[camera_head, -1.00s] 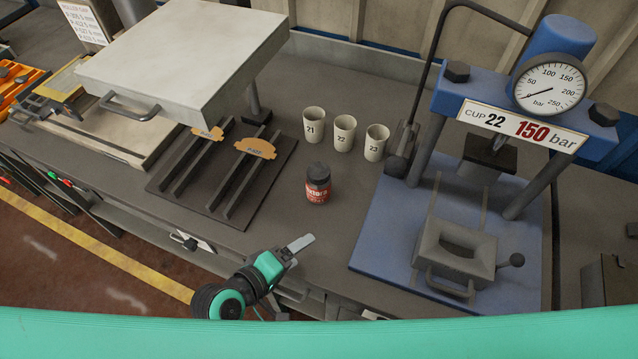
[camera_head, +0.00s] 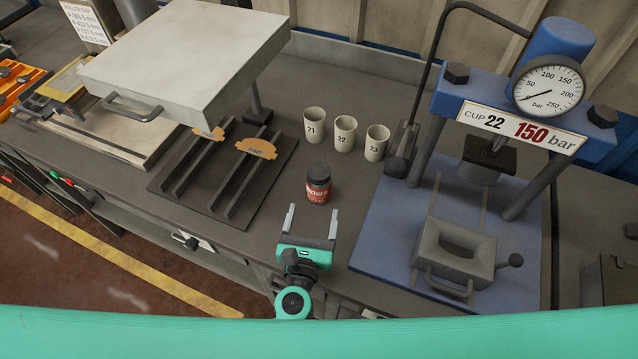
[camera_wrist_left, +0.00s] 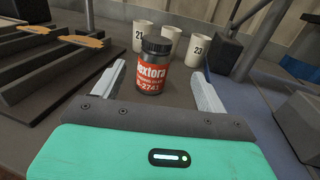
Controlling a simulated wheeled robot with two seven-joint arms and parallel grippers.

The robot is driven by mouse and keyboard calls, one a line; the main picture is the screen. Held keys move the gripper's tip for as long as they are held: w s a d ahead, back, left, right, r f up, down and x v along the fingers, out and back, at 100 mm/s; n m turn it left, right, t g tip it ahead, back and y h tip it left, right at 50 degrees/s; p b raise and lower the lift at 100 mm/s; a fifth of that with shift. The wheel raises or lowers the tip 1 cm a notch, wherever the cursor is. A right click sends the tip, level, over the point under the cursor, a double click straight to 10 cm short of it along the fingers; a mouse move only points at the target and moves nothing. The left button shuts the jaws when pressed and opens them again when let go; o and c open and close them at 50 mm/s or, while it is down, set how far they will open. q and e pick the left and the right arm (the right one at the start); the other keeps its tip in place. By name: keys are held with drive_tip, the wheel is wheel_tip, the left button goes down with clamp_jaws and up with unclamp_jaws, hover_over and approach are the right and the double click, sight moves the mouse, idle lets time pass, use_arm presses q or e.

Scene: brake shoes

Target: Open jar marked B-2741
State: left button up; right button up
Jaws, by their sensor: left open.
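The jar (camera_head: 318,186) stands upright on the grey bench. It has a dark lid and a red label; in the left wrist view the jar (camera_wrist_left: 153,68) shows a label ending in "2741", its first character partly unclear. The lid (camera_wrist_left: 157,44) is on. My left gripper (camera_head: 311,218) is open and empty, just in front of the jar on the near side. Its two fingers point at the jar and stand apart to either side of it in the wrist view, not touching it. My right gripper is not in view.
Cups marked 21 (camera_head: 314,124), 22 (camera_head: 344,133) and 23 (camera_head: 376,142) stand behind the jar. A dark rack (camera_head: 276,187) with orange-tan plates is at left. A blue press (camera_head: 384,244) with a gauge and a grey mould (camera_head: 456,246) is at right.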

sight(317, 183)
use_arm(q)
drive_tip(key=w, duration=0.2)
drive_tip(key=w+p, duration=0.1)
drive_tip(key=w, duration=0.1)
drive_tip(key=w+d, duration=0.1)
drive_tip(key=w, duration=0.2)
drive_tip(key=shift+r+p, duration=0.1)
drive_tip(key=shift+p, duration=0.3)
drive_tip(key=shift+w, duration=0.45)
drive_tip(key=shift+w+d+f+p, duration=0.15)
drive_tip(key=shift+w+p, duration=0.3)
drive_tip(key=shift+w, duration=0.65)
drive_tip(key=shift+w+d+f+p, duration=0.1)
drive_tip(key=shift+w+p, duration=0.35)
drive_tip(key=shift+w, duration=0.65)
drive_tip(key=c, duration=1.4)
wheel_tip(317, 183, up, 10)
drive_tip(key=p, duration=0.9)
